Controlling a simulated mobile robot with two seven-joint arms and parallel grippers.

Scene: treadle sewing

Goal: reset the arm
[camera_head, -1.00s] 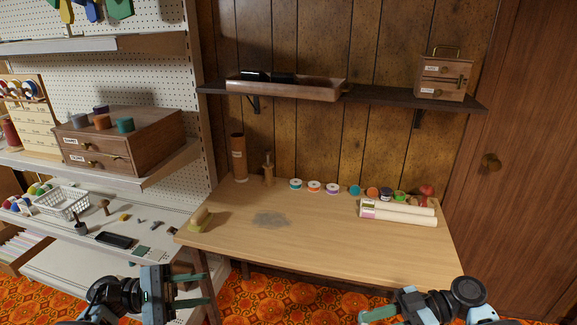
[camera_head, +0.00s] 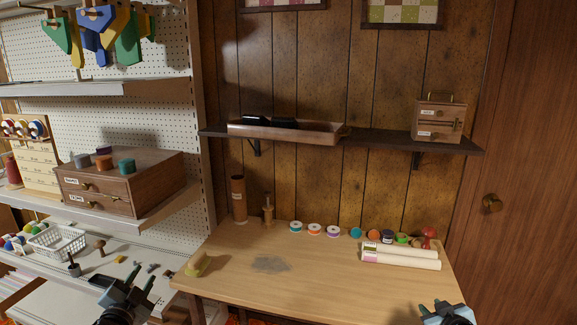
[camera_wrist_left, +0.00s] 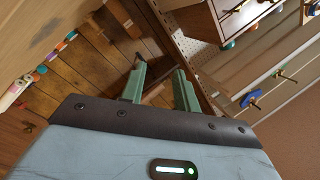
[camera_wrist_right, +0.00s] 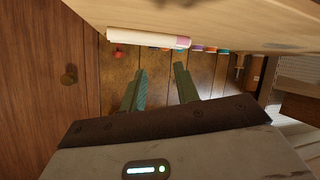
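My left gripper (camera_head: 138,281) is in front of the lower left shelf in the head view, its fingers pointing up and away. In the left wrist view its two green fingers (camera_wrist_left: 159,82) stand apart with nothing between them. My right gripper (camera_head: 442,308) is at the bottom right of the head view, by the table's front right corner. In the right wrist view its green fingers (camera_wrist_right: 159,80) are apart and empty. Most of both arms is outside the head view.
The wooden table (camera_head: 330,275) holds thread spools, white rolls (camera_head: 400,258) and a brown cylinder (camera_head: 238,200). A wall shelf (camera_head: 380,141) carries a tray (camera_head: 285,131) and a small drawer box (camera_head: 438,120). Pegboard shelving with a drawer cabinet (camera_head: 120,180) stands left. The table's middle is clear.

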